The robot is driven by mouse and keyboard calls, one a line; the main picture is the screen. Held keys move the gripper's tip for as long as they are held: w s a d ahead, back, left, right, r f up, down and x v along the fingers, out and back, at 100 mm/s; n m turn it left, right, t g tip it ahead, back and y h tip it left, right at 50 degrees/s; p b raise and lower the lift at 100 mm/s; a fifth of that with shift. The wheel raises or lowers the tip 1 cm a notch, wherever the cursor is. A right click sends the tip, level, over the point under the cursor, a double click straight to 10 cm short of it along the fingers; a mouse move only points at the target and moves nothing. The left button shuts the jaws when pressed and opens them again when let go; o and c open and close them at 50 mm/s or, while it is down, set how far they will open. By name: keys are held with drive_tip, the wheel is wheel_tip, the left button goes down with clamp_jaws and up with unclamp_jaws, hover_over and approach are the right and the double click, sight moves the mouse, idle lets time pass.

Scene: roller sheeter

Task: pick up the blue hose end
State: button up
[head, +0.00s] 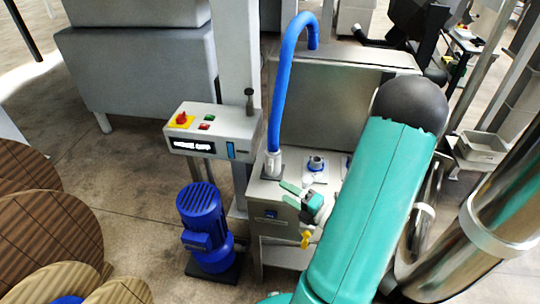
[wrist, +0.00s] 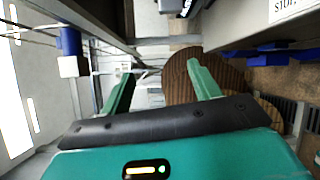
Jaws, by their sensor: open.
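The blue hose (head: 278,95) arches up from the steel machine and comes down to a pale grey end fitting (head: 272,163), which sits at the machine's left front corner. My gripper (head: 285,194) is open, its green fingers pointing left, just below and right of that fitting and apart from it in the picture. In the wrist view the gripper (wrist: 162,70) has nothing between its fingers. A blue piece with a pale block (wrist: 72,66), which looks like the hose end, shows there to the left of the left finger.
A control box (head: 213,131) with a red button stands left of the hose. A blue motor (head: 204,225) is on the floor below it. A second port (head: 316,163) and a yellow valve handle (head: 305,238) are close to my gripper. Wooden reels (head: 45,235) stand at lower left.

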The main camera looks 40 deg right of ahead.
drive_tip(key=s+d+f+m+h, duration=0.2)
drive_tip(key=d+m+h, duration=0.1)
drive_tip(key=d+m, duration=0.1)
approach(272, 168)
drive_tip(key=w, duration=0.1)
drive_tip(key=w+f, duration=0.1)
drive_tip(key=w, duration=0.1)
drive_tip(key=shift+w+f+h, duration=0.2)
drive_tip(key=shift+h, duration=0.2)
drive_tip(key=shift+w+d, duration=0.2)
drive_tip(key=shift+w, duration=1.3)
drive_tip(key=shift+w+d, duration=0.2)
drive_tip(key=shift+w, duration=1.3)
drive_tip(key=shift+r, duration=0.1)
clamp_jaws()
